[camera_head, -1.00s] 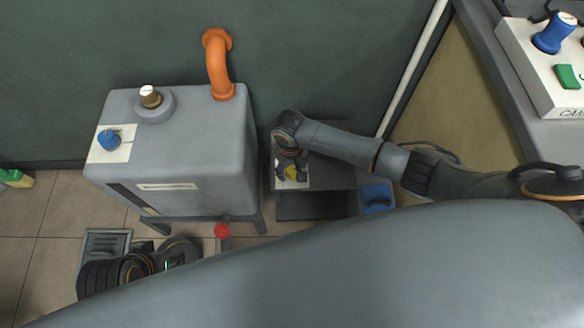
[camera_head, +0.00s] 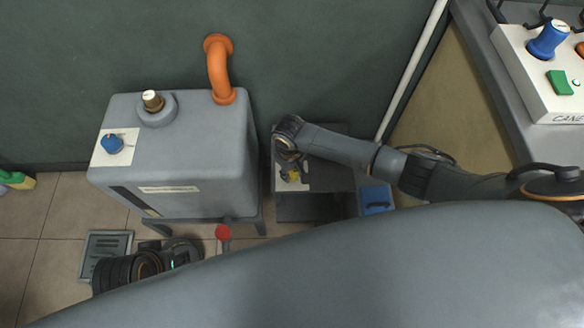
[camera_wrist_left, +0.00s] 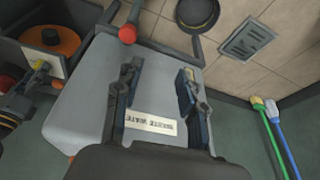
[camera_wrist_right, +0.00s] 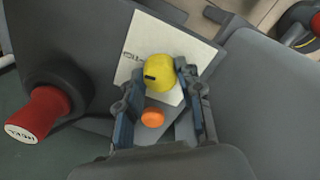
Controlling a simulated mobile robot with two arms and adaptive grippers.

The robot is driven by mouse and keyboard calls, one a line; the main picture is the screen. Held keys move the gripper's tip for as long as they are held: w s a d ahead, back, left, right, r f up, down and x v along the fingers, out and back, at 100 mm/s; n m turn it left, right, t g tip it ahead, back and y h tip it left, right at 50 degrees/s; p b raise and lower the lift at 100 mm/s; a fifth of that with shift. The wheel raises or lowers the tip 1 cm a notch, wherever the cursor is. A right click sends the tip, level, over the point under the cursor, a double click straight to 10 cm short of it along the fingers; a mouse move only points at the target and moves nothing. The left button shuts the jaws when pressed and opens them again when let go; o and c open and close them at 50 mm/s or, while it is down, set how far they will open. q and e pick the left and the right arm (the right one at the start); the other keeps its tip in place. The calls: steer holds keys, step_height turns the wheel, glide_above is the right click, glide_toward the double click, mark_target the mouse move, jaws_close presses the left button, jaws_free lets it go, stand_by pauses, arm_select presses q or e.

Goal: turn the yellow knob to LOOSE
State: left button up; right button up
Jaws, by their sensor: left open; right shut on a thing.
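The yellow knob (camera_wrist_right: 160,74) sits on a white label plate (camera_wrist_right: 143,38) in the right wrist view. A short dark mark shows on its left side. The plate's lettering is partly covered, and I cannot read which setting the mark faces. My right gripper (camera_wrist_right: 157,80) is shut on the knob, a finger on each side. In the head view the right gripper (camera_head: 291,172) mostly covers the knob, leaving a bit of yellow. My left gripper (camera_wrist_left: 158,78) is open and empty above the grey tank (camera_wrist_left: 85,105) in the left wrist view.
An orange button (camera_wrist_right: 152,118) lies just below the knob, between my right fingers. A red-capped knob (camera_wrist_right: 42,113) stands at left. In the head view the tank carries a blue knob (camera_head: 112,143) and an orange pipe (camera_head: 218,70). A control panel (camera_head: 545,75) is at upper right.

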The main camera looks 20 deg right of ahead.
steer(key=n+p, duration=0.2)
steer(key=n, duration=0.1)
steer(key=shift+r+n, duration=0.15)
steer(key=shift+n, duration=0.15)
steer(key=n+p, duration=0.2)
steer(key=n, duration=0.2)
steer(key=shift+n, duration=1.2)
steer(key=shift+d+n+p, duration=0.1)
steer(key=shift+n+p, duration=0.25)
steer(key=shift+n, duration=1.75)
arm_select(q)
step_height(320, 180, down, 18)
steer(key=s+g, duration=0.1)
steer(key=s, duration=0.1)
steer(key=shift+s, duration=0.15)
arm_select(e)
steer(key=shift+w+n+y, duration=0.1)
steer(key=shift+n+y, duration=0.2)
steer(key=shift+n, duration=0.8)
arm_select(q)
steer(key=shift+r, duration=0.2)
